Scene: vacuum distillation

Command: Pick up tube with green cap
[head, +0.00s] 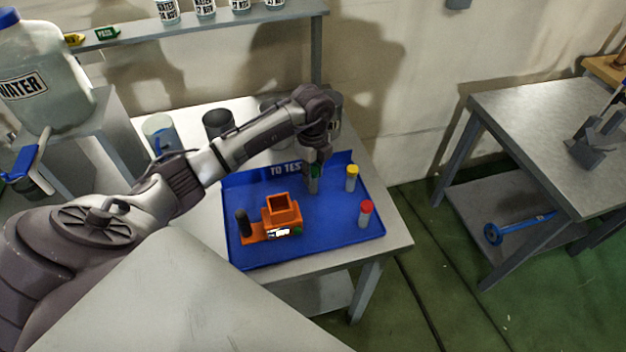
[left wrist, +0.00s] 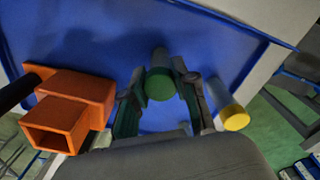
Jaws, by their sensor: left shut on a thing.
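The tube with the green cap (head: 314,182) stands upright on the blue tray (head: 330,245), near its back edge. My left gripper (head: 316,168) reaches down over it from above and is shut on it. In the left wrist view the green cap (left wrist: 160,84) lies between the two fingers of the gripper (left wrist: 163,80). The fingers hide part of the tube in the head view. I cannot tell whether the tube's base is clear of the tray. My right gripper is not in view.
A yellow-capped tube (head: 352,178) stands close to the right of the gripper. A red-capped tube (head: 366,213) is nearer the front right. An orange holder (head: 282,215) with a black knob stands at left. Grey containers (head: 217,124) stand behind the tray.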

